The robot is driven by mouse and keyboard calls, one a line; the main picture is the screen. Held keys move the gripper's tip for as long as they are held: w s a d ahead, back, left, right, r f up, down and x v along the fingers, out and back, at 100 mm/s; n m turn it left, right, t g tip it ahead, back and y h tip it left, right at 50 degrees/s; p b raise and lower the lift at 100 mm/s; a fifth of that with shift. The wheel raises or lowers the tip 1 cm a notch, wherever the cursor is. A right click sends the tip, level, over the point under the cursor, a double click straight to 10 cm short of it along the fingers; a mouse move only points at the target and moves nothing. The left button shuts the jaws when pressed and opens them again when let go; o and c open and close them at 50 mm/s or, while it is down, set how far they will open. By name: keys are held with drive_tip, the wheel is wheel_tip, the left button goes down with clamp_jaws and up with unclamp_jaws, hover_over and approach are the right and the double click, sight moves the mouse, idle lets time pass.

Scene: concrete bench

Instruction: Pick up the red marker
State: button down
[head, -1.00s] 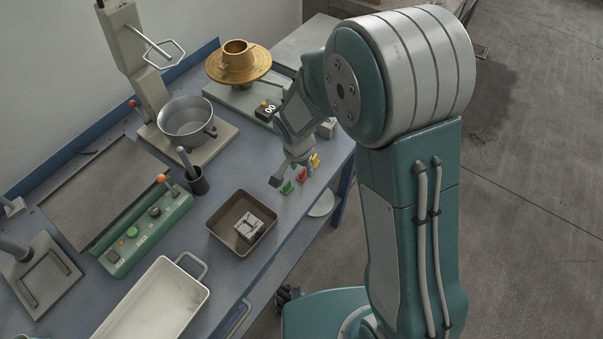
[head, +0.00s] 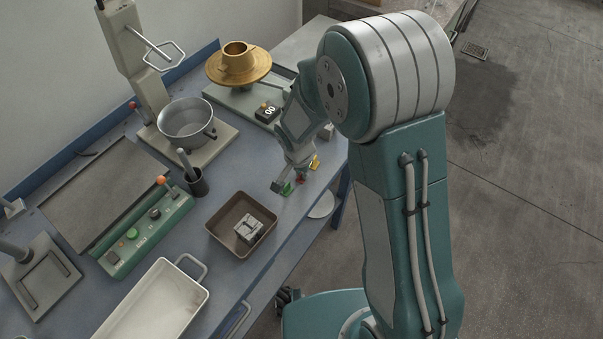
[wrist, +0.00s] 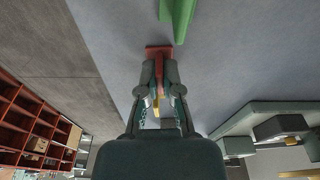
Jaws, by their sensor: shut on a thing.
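The red marker (wrist: 158,49) is a small red piece with a flat wider end and a narrower part. In the wrist view it is between the fingertips of my gripper (wrist: 160,78), which is shut on it. In the head view my gripper (head: 293,178) is low at the bench's right side, and only a bit of the red marker (head: 301,179) shows beside the fingers. The frames do not clearly show whether it is off the bench.
A green marker (head: 287,188) lies close by, also in the wrist view (wrist: 180,18). A yellow marker (head: 314,162) is just behind. A brown tray (head: 222,222) holding a grey metal block, a dark cup (head: 197,184) and a pot (head: 186,119) stand left. The bench edge is close.

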drive_tip(key=shift+r, duration=0.5)
wheel_tip(320, 180, up, 2)
drive_tip(key=shift+s+r, duration=0.1)
drive_tip(key=shift+r, duration=0.15)
drive_tip(key=s+a+r, duration=0.2)
drive_tip(key=s+r, duration=0.7)
drive_tip(key=s, duration=0.4)
drive_tip(key=shift+s+r, duration=0.3)
